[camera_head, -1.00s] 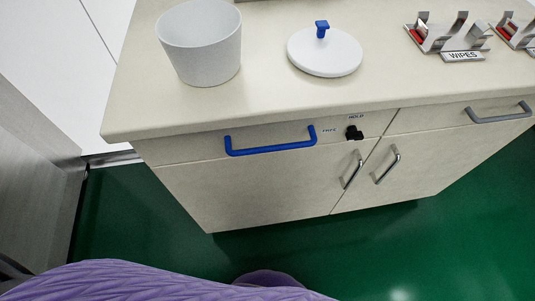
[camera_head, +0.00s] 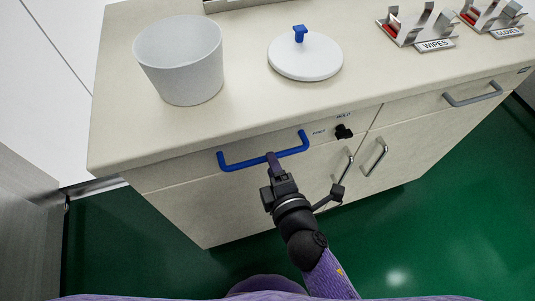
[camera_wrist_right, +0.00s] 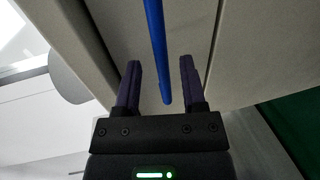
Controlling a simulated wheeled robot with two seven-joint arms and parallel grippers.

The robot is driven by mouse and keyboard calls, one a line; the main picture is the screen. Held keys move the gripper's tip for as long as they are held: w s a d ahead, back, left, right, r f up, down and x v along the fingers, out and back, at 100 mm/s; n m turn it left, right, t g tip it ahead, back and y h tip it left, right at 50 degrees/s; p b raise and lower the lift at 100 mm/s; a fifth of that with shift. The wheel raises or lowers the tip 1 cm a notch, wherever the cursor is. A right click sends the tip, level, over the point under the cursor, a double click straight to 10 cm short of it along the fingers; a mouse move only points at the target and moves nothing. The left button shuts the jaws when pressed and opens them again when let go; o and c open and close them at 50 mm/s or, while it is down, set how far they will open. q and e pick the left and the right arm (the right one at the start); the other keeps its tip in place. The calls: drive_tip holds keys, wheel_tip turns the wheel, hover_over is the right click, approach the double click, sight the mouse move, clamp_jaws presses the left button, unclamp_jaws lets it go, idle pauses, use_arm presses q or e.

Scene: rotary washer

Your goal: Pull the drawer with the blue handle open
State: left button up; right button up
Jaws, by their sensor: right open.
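The blue handle (camera_head: 240,164) is a bar on the front of the left top drawer (camera_head: 180,171), which is shut in the cabinet. My right gripper (camera_head: 272,158) is at the handle's right half in the head view. In the right wrist view the right gripper (camera_wrist_right: 160,82) is open, and the blue handle (camera_wrist_right: 157,45) runs lengthwise between its two dark fingers, with gaps on both sides. The fingers hide part of the handle in the head view. My left gripper is not in view.
A black knob (camera_head: 343,131) sits right of the blue handle. A grey bin (camera_head: 182,62) and a white lid (camera_head: 305,58) with a blue knob stand on the counter. Metal holders (camera_head: 418,30) are at the back right. Green floor lies in front of the cabinet.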

drive_tip(key=x, duration=0.3)
drive_tip(key=shift+w+f, duration=0.1)
drive_tip(key=shift+w, duration=0.1)
clamp_jaws()
idle(1.3)
